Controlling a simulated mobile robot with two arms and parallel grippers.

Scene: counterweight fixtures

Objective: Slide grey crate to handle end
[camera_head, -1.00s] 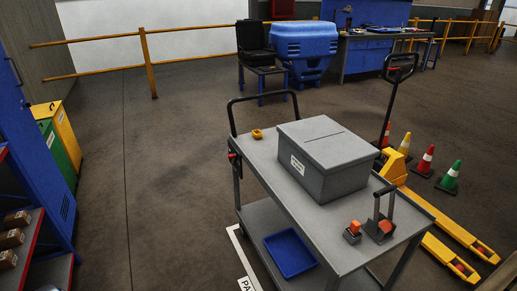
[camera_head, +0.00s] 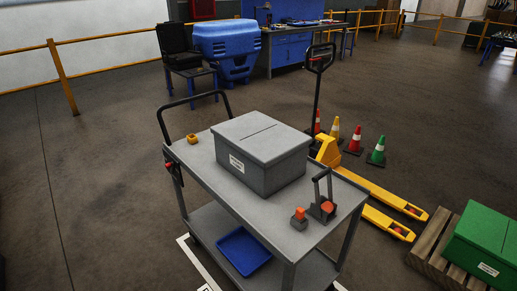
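The grey crate (camera_head: 262,158), a lidded box with a white label and a slot in its lid, sits on the top shelf of a grey cart (camera_head: 228,184). The cart's black push handle (camera_head: 193,106) stands at the far left end. Bare shelf lies between the crate and the handle, with a small yellow-orange item (camera_head: 192,138) there. A dark upright-handled device with an orange part (camera_head: 322,207) and a small block with an orange top (camera_head: 299,219) stand at the near right end. Neither of my grippers is in view.
A blue tray (camera_head: 244,251) lies on the lower shelf. A yellow pallet jack (camera_head: 372,190) and several cones (camera_head: 377,151) stand right of the cart. A green box (camera_head: 484,247) is on a wooden pallet (camera_head: 432,254) at the lower right. The floor to the left is clear.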

